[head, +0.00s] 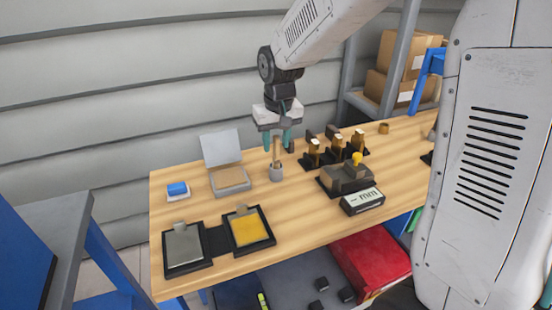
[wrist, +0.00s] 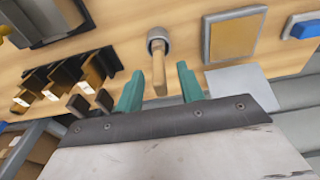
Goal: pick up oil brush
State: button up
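The oil brush (head: 277,154) stands upright, its wooden handle up, in a small grey cup (head: 276,174) on the wooden table. The brush handle also shows in the wrist view (wrist: 159,72), rising from the cup (wrist: 158,36); its bristle end is hidden in the cup. My gripper (head: 278,143) is above the cup, pointing down. Its two teal fingers are open, one on each side of the handle, with a gap to it on both sides in the wrist view (wrist: 158,78).
An open grey box (head: 230,180) stands left of the cup. Two dark trays, one grey (head: 184,246) and one yellow (head: 249,229), lie in front. Dark fixtures with wooden pieces (head: 335,147) and a gauge block (head: 362,202) stand close on the right.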

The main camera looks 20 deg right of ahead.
notch_tip(320, 180, down, 2)
jog(key=shift+w+f, duration=0.15)
jog(key=shift+f, duration=0.05)
grip_shut()
jog(key=shift+r, duration=0.15)
notch_tip(320, 180, up, 10)
jog(key=shift+f, duration=0.1)
dwell(0.3)
